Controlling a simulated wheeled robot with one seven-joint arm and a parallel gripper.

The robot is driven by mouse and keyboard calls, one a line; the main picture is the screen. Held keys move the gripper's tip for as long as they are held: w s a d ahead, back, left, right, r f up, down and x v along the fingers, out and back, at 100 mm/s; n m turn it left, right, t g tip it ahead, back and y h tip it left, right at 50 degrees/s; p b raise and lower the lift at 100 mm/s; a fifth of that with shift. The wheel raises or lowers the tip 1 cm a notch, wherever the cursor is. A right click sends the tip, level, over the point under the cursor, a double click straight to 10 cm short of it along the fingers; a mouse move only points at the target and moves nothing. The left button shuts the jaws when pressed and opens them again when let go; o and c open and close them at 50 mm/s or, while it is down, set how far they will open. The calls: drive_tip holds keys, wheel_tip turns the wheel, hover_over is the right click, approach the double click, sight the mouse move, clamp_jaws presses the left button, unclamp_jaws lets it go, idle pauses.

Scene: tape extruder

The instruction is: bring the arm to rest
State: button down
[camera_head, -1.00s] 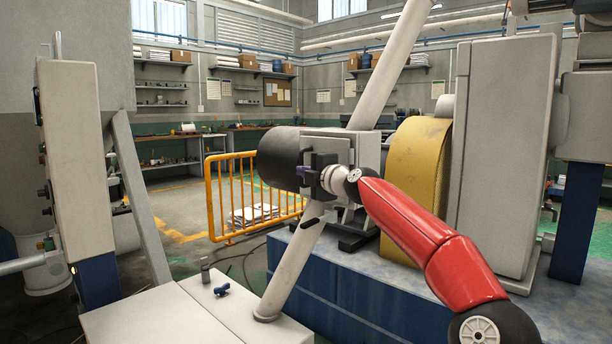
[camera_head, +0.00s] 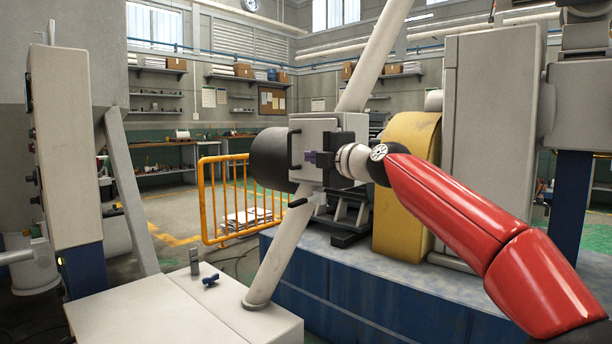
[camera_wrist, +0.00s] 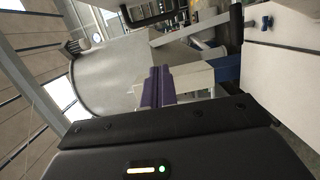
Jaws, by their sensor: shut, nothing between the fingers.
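My gripper (camera_head: 311,157) is at the end of my red arm, near the middle of the head view. Its black body looks toward the left of the picture. It appears in front of the pale boxy machine housing; I cannot tell the gap between them. In the wrist view the purple fingers (camera_wrist: 158,86) lie together, shut and empty. No object hangs from them.
A white-topped cabinet (camera_head: 150,318) with a blue knob (camera_head: 211,280) stands at the lower left. A slanted pale pipe (camera_head: 284,245) rises from it, close to my gripper. A yellow guard (camera_head: 405,185), blue machine base (camera_head: 345,295) and yellow railing (camera_head: 240,195) are nearby.

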drive_tip(key=s+a+f+m+g+h+p, duration=0.1)
drive_tip(key=s+a+f+m+g+h, duration=0.15)
drive_tip(key=s+a+f, duration=0.4)
drive_tip(key=s+a+f+m+g+h+p, duration=0.2)
drive_tip(key=s+a+f+g+h, duration=0.15)
drive_tip(key=f, duration=0.55)
drive_tip(key=s+d+f+m+g+h+p, duration=0.1)
drive_tip(key=s+d+f+m, duration=0.4)
drive_tip(key=s, duration=0.5)
drive_tip(key=s+d+f+m+g+h+p, duration=0.1)
drive_tip(key=s+d+f+m, duration=0.4)
drive_tip(key=s+d+m, duration=0.3)
drive_tip(key=s+d+f+m+g+h+p, duration=0.1)
drive_tip(key=s+d+f+m, duration=0.4)
drive_tip(key=s, duration=0.8)
drive_tip(key=shift+s+d+m+h+p, duration=0.2)
drive_tip(key=shift+d+m+h+p, duration=0.25)
drive_tip(key=shift+d+m, duration=0.65)
